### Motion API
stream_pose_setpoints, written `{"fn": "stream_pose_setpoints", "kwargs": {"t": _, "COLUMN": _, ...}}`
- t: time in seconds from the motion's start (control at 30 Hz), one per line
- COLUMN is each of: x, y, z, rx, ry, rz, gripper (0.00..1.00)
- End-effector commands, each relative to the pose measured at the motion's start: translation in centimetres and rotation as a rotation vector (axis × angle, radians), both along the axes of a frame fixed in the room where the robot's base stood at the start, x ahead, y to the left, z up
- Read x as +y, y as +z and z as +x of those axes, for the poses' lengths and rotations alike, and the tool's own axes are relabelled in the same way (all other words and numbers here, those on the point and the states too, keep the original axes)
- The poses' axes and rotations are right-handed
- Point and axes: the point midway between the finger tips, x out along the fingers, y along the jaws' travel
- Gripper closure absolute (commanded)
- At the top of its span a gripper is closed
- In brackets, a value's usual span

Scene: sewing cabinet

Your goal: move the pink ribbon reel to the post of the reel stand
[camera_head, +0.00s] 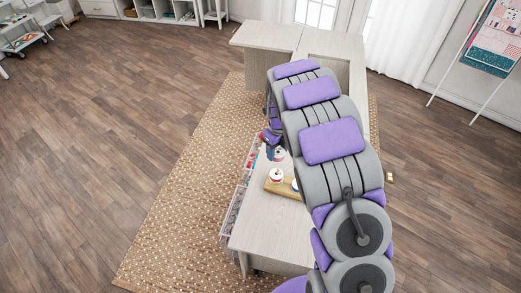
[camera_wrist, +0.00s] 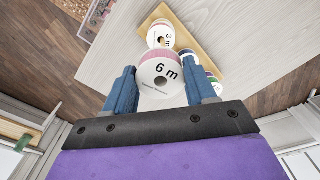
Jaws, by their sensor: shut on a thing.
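The pink ribbon reel (camera_wrist: 160,75), marked "6 m", has a white face with a dark centre hole and a pink band of ribbon. My gripper (camera_wrist: 163,88) is shut on it, with one blue finger on each side. In the head view my gripper (camera_head: 270,142) is over the cabinet top, and my arm hides much of it. The wooden base (camera_wrist: 209,66), seemingly the reel stand, lies beyond the held reel in the wrist view and also shows in the head view (camera_head: 283,190). I cannot make out a bare post on it.
A reel marked "3 m" (camera_wrist: 161,34) stands at one end of the wooden base, with other reels partly hidden behind the held one. The pale cabinet top (camera_head: 268,237) is clear in front. Open drawers (camera_head: 231,214) with small items run along its left side.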

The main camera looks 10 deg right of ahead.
Motion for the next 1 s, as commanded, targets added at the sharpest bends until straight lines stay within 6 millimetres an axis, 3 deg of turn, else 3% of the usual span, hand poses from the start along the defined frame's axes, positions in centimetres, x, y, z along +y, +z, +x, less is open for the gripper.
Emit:
{"fn": "stream_pose_setpoints", "kwargs": {"t": 0.13, "x": -0.9, "y": 0.0, "z": -0.1, "rx": 0.002, "ry": -0.015, "rz": 0.003, "gripper": 0.73}}
{"fn": "stream_pose_setpoints", "kwargs": {"t": 0.33, "x": -0.3, "y": -1.1, "z": 0.0, "rx": 0.002, "ry": -0.014, "rz": -0.004, "gripper": 0.73}}
{"fn": "stream_pose_setpoints", "kwargs": {"t": 0.67, "x": -0.2, "y": -5.1, "z": -0.1, "rx": 0.006, "ry": -0.014, "rz": -0.003, "gripper": 0.73}}
{"fn": "stream_pose_setpoints", "kwargs": {"t": 1.0, "x": -1.0, "y": -4.6, "z": -0.1, "rx": 0.002, "ry": -0.016, "rz": 0.000, "gripper": 0.73}}
